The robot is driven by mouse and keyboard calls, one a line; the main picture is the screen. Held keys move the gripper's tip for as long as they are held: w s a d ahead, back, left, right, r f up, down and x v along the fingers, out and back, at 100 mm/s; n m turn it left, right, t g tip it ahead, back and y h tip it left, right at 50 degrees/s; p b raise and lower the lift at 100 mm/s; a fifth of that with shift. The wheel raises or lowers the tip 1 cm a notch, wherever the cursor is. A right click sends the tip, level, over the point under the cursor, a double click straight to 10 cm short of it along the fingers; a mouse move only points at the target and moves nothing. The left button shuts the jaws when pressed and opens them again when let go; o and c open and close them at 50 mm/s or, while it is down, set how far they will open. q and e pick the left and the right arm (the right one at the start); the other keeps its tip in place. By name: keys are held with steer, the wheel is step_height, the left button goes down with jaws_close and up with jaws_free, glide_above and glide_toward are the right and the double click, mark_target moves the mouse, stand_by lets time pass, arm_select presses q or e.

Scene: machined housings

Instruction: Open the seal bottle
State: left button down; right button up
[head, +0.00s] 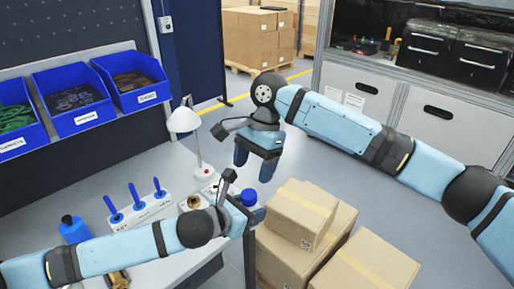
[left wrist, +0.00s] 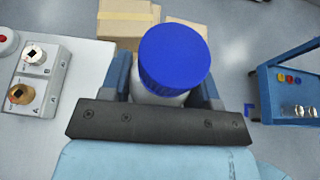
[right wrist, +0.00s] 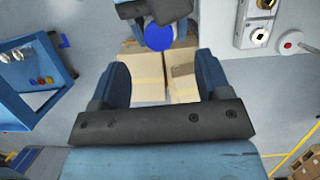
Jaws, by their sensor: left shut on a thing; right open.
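The seal bottle has a round blue cap (left wrist: 175,57) and a white body (left wrist: 158,96). My left gripper (left wrist: 165,90) is shut on the body, and the cap stands clear above the fingers. In the head view the cap (head: 248,197) shows at my left gripper (head: 243,214), by the table's right end. My right gripper (head: 257,163) is open and empty, pointing down above the bottle. In the right wrist view the cap (right wrist: 159,38) lies beyond the open fingers (right wrist: 162,80), not between them. Most of the bottle's body is hidden there.
Cardboard boxes (head: 306,212) are stacked right of the table. A white lamp (head: 184,122) stands behind the bottle. Blue bins (head: 70,99) line the back left.

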mark_target(247, 194)
steer(key=x, duration=0.6)
steer(key=shift+s+a+f, duration=0.15)
steer(key=shift+f, duration=0.2)
steer(key=c, duration=1.1)
steer(key=o, duration=1)
steer(key=shift+r, duration=0.1)
